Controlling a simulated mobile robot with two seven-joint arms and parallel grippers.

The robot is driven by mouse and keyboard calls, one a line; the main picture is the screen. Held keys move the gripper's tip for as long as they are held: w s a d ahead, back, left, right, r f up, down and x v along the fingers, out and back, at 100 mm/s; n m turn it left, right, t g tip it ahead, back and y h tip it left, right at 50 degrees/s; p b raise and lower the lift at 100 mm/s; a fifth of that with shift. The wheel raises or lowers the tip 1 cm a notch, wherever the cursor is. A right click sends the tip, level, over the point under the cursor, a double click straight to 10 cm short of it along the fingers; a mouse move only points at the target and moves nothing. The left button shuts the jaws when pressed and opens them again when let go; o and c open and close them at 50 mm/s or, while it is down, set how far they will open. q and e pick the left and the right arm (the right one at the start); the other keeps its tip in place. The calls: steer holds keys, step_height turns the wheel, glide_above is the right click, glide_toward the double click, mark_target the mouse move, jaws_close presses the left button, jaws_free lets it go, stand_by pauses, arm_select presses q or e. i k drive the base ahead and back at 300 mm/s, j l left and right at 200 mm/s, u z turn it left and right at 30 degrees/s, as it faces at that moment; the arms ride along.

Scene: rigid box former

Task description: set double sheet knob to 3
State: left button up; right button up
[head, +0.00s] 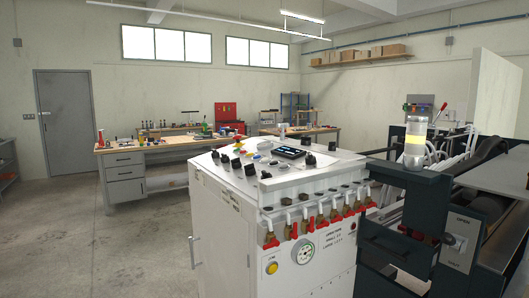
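A white control cabinet (225,225) stands in the middle of the head view. Its sloped top panel carries several black knobs, among them a left knob (225,159), a front knob (266,174) and a right knob (310,160). Their labels are too small to read, so I cannot tell which one is the double sheet knob or where any pointer stands. A dark display (290,152) sits among the knobs. Neither of my grippers is in view.
Red-handled valves (321,217) line the cabinet front above a round gauge (304,252) and a yellow button (271,267). A dark machine with a signal light (414,142) stands close on the right. A workbench (125,160) is behind. Floor at left is clear.

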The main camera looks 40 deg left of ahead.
mark_target(332, 147)
steer(key=u, duration=0.9)
